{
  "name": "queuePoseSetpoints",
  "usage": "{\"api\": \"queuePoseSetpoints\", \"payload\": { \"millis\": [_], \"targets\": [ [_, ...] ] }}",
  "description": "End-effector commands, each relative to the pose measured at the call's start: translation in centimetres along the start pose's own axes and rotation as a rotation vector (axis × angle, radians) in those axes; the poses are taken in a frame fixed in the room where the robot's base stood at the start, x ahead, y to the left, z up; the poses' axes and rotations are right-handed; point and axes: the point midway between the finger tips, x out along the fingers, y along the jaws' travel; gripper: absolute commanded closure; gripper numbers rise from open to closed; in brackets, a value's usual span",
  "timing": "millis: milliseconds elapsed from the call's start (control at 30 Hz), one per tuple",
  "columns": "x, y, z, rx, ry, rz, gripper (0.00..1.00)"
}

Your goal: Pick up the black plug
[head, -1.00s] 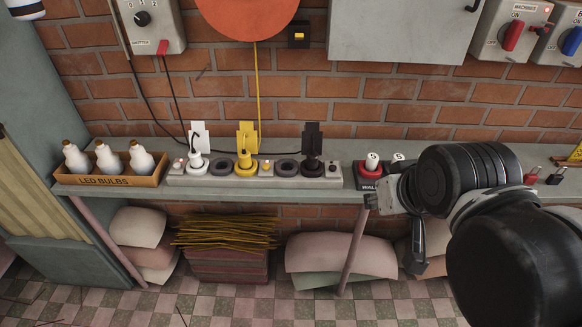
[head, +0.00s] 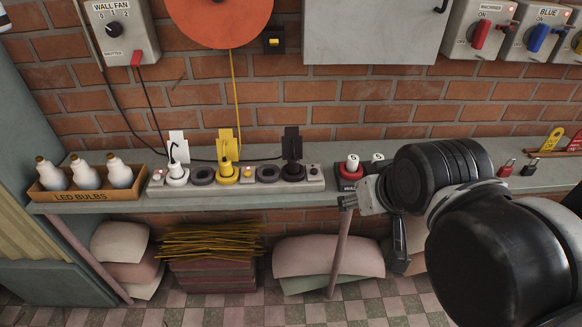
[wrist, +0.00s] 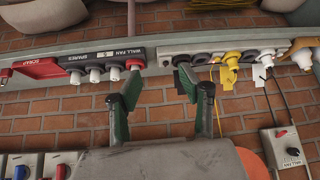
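The black plug (head: 292,170) stands in the right part of a grey power strip (head: 316,186) on the shelf, with a black tag behind it. In the upside-down wrist view, the black plug (wrist: 182,60) shows beyond the fingers, with its black tag (wrist: 188,84) beside the right finger. My gripper (head: 372,217) is right of the plug and lower in the head view. In the wrist view my gripper (wrist: 160,97) has two green-padded fingers apart with nothing between them.
White (head: 177,172) and yellow (head: 226,172) plugs share the strip, left of the black one. A box of LED bulbs (head: 66,195) stands at the left. A red-and-black holder (head: 345,184) with white-topped items is between the strip and my arm. The brick wall is behind.

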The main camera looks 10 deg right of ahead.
Motion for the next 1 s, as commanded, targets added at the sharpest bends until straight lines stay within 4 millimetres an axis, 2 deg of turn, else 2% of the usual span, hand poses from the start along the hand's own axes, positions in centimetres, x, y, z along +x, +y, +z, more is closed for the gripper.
{"api": "queuePoseSetpoints", "payload": {
  "millis": [167,367,567,767,1000],
  "targets": [
    [-0.1,-0.1,-1.3,-0.054,-0.019,-0.003,0.61],
    [0.0,-0.6,-5.4,-0.245,-0.088,-0.019,0.61],
    [1.1,-1.2,-9.7,-0.465,-0.166,-0.052,0.61],
    [3.2,-1.9,-13.7,-0.684,-0.237,-0.101,0.61],
    [6.6,-2.9,-17.9,-0.942,-0.314,-0.18,0.61]
  ]
}}
